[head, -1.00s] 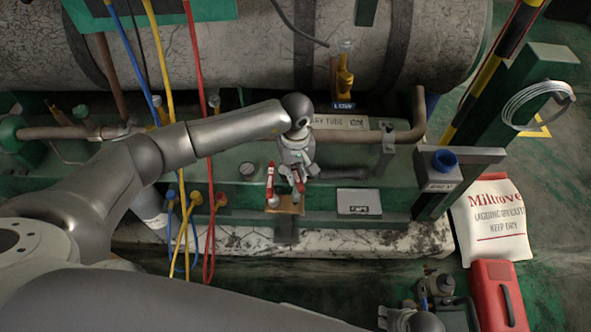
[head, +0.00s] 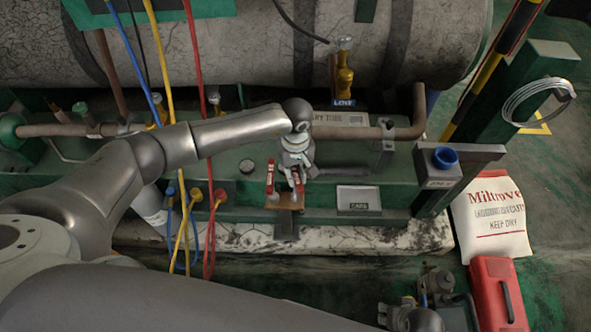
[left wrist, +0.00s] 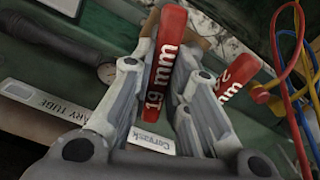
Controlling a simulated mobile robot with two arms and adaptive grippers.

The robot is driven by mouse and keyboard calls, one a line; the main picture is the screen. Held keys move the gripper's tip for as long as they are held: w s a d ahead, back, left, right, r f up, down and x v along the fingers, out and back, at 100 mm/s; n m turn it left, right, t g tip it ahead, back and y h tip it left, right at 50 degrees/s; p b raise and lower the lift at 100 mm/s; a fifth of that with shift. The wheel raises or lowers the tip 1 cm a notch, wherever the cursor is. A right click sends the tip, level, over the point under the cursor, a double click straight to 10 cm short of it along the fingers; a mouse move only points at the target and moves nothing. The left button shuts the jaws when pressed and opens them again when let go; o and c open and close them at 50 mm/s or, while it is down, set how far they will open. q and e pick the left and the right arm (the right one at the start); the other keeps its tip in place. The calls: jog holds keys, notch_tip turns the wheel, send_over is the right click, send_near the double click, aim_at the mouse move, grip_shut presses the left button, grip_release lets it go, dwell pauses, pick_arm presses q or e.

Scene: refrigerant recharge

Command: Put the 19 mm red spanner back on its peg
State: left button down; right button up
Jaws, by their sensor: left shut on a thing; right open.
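The 19 mm red spanner (left wrist: 166,62) has its labelled red handle between the fingers of my left gripper (left wrist: 170,75) in the left wrist view. In the head view my left gripper (head: 291,176) is shut on this spanner (head: 299,183) just above a small brown rack (head: 285,203). A second red spanner (head: 270,178) stands at the rack's left; it also shows in the left wrist view (left wrist: 232,80), its label partly hidden. The pegs and any contact with them are too small to tell. My right gripper (head: 388,317) is open at the bottom edge, partly cut off.
Blue, yellow and red hoses (head: 205,140) hang left of the rack. A small labelled plate (head: 358,199) lies to its right. A pipe (head: 365,132) runs behind. A blue cup (head: 445,158) sits on a bracket further right, above a sack (head: 490,218) and red case (head: 492,290).

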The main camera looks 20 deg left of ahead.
pick_arm(q)
jog(key=shift+f, duration=0.25)
jog(key=c, duration=1.3)
grip_release()
